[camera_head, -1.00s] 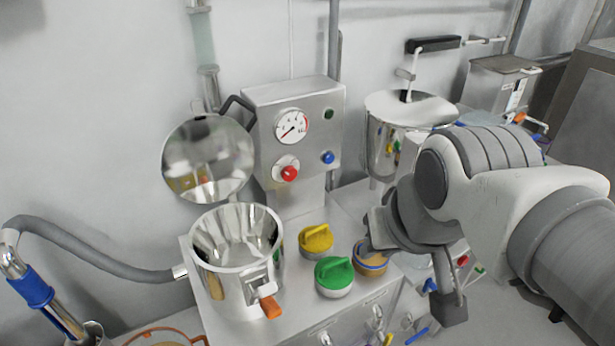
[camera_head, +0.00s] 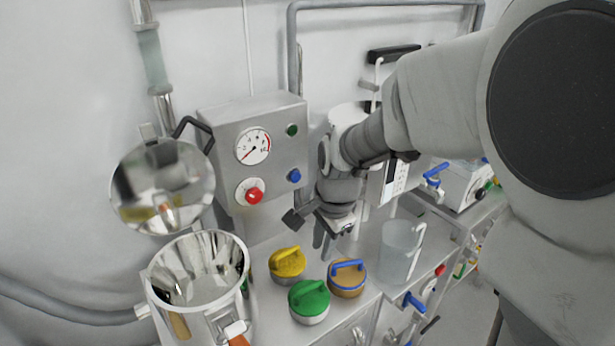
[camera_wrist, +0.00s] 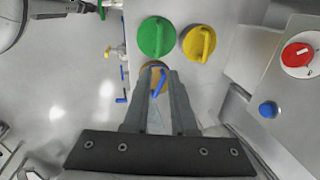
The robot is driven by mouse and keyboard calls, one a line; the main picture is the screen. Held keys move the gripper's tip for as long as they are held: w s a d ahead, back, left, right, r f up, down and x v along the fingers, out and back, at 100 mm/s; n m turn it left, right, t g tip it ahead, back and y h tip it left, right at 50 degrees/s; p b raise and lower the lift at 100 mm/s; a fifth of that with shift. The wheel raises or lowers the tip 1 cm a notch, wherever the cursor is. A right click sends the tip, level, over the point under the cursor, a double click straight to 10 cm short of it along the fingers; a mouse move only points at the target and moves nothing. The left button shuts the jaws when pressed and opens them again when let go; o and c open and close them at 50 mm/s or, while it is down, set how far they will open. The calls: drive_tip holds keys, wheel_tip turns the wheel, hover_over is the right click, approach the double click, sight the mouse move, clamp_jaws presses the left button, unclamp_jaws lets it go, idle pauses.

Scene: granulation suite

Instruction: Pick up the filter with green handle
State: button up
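The filter with green handle (camera_head: 309,301) stands on the steel bench top, with a round green cap and raised grip; it also shows near the top of the wrist view (camera_wrist: 156,37). A yellow-handled filter (camera_head: 287,263) is behind it and to its left. A blue-handled filter with a tan body (camera_head: 347,280) is to its right. My gripper (camera_head: 329,236) hangs above and behind the filters, apart from them. In the wrist view its fingers (camera_wrist: 161,74) are apart and hold nothing, with the blue handle partly visible between them.
A polished steel vessel (camera_head: 196,268) with an open round lid (camera_head: 163,187) stands left of the filters. A control box (camera_head: 254,145) with a gauge and buttons rises behind. A clear beaker (camera_head: 401,252) stands to the right.

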sight(312, 285)
drive_tip(key=w+f+b, duration=0.1)
drive_tip(key=f, duration=0.4)
drive_tip(key=w+a+f+b, duration=0.1)
drive_tip(key=f, duration=0.5)
drive_tip(key=w+f+b, duration=0.1)
drive_tip(key=f, duration=0.5)
drive_tip(key=shift+a+f, duration=0.2)
drive_tip(key=shift+a, duration=0.2)
drive_tip(key=shift+s, duration=0.1)
clamp_jaws()
idle(0.5)
